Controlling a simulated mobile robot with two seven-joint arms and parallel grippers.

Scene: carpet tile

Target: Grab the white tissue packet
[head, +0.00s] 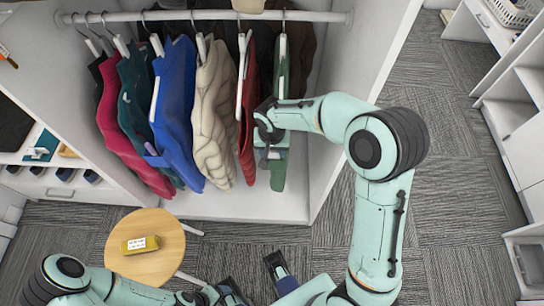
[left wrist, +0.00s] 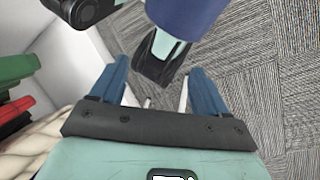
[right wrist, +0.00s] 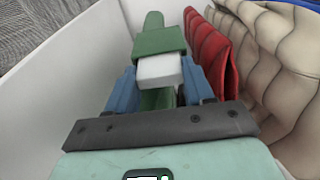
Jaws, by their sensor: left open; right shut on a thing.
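A yellow packet with a white label (head: 139,245) lies on the round wooden table at the lower left in the head view; no plain white packet shows clearly. My right gripper (head: 268,130) is at the green garment (head: 280,176), rightmost on the rail. In the right wrist view its blue fingers (right wrist: 159,68) close on either side of this garment, where a white block (right wrist: 160,70), perhaps part of the hanger, sticks out under green cloth. My left gripper (left wrist: 157,68) is open and empty, low over the floor, away from the table top.
Several garments hang on the rail (head: 200,16), including a red one (right wrist: 211,55) and a beige one (head: 214,110) beside the green. The wardrobe's white side wall (head: 345,100) stands close to the right. The round table (head: 160,225) has free room around the packet. Open carpet lies to the right.

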